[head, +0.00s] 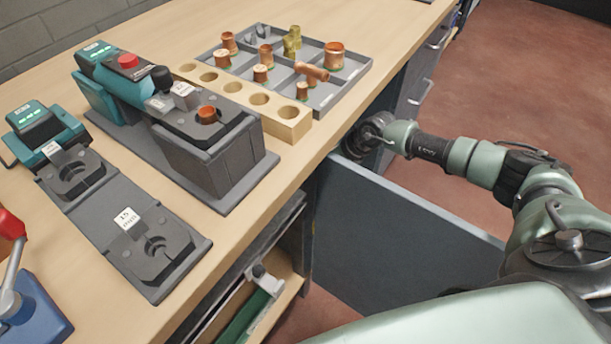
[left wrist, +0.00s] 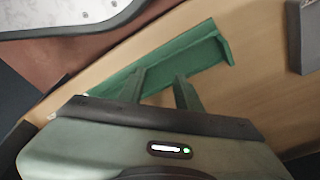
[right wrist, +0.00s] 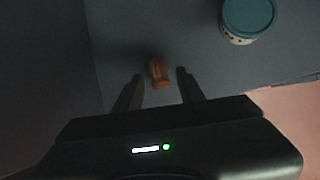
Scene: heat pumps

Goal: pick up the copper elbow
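A small copper-coloured fitting, which looks like the copper elbow (right wrist: 158,72), lies on a dark grey surface in the right wrist view. My right gripper (right wrist: 158,86) is open, with a finger to each side of the fitting's near end and visible gaps on both sides. In the head view my right arm reaches down beside the bench, and its fingers and this fitting are hidden. My left gripper (left wrist: 158,88) is open in the left wrist view, with its fingers apart over a green object (left wrist: 190,62) on a wooden surface.
A teal-lidded can (right wrist: 248,18) stands beyond and right of the fitting. A blue-grey panel (head: 400,235) stands beside the bench. On the bench are a grey divided tray (head: 340,88) of copper and brass fittings, a wooden holed block (head: 290,122) and a teal-black machine (head: 190,140).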

